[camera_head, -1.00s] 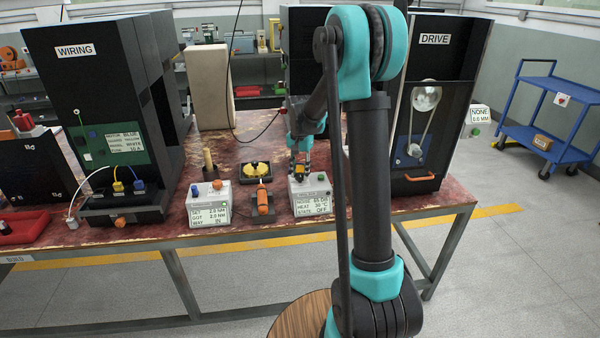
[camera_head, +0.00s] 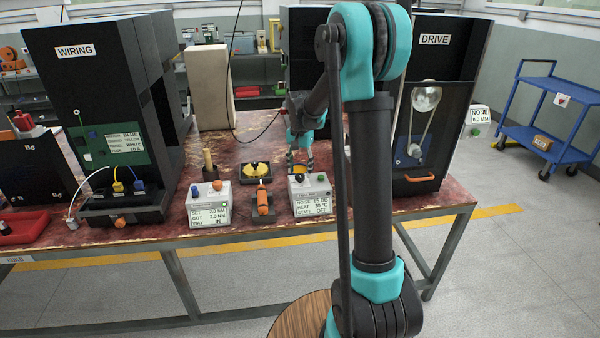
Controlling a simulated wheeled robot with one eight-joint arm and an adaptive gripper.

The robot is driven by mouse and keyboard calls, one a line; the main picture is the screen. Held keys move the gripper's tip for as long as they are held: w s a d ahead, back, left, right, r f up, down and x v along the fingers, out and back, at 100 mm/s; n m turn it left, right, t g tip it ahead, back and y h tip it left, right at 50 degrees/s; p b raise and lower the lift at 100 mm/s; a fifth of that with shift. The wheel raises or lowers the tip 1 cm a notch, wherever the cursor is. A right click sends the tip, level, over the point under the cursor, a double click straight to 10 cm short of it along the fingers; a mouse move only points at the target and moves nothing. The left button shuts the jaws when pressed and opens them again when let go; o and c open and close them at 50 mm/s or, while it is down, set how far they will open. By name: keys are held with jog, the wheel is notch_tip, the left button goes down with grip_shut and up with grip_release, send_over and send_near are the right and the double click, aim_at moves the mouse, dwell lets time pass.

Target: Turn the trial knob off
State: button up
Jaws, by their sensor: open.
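The trial box (camera_head: 311,198) is a small pale box at the front edge of the bench, with a screen that reads STATE OFF. A small yellow-orange knob (camera_head: 299,170) shows on its top, partly hidden by my gripper. My gripper (camera_head: 300,168) is open, pointing down, with its fingers apart just above and around the knob. I cannot tell whether they touch it. A green button sits on the right of the box top.
Left of the box are an orange-handled tool (camera_head: 262,198) and another pale display box (camera_head: 209,205). A black tray with yellow pieces (camera_head: 256,171) lies behind. The DRIVE cabinet (camera_head: 435,110) stands to the right and the WIRING cabinet (camera_head: 95,100) to the left.

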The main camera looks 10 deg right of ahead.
aim_at(300, 175)
notch_tip(300, 175, up, 10)
jog(key=shift+r, duration=0.2)
dwell(0.3)
jog(key=s+d+f+n+t, duration=0.1)
jog(key=s+f, duration=0.4)
jog(key=s, duration=0.5)
jog(key=s+d+f+n+t, duration=0.1)
jog(key=s+f+n, duration=0.2)
jog(key=s, duration=0.7)
jog(key=s+d+f+n+t, duration=0.2)
jog(key=s+f, duration=0.4)
jog(key=s, duration=0.4)
jog(key=shift+s+f+n, duration=0.3)
jog(key=shift+f, duration=0.1)
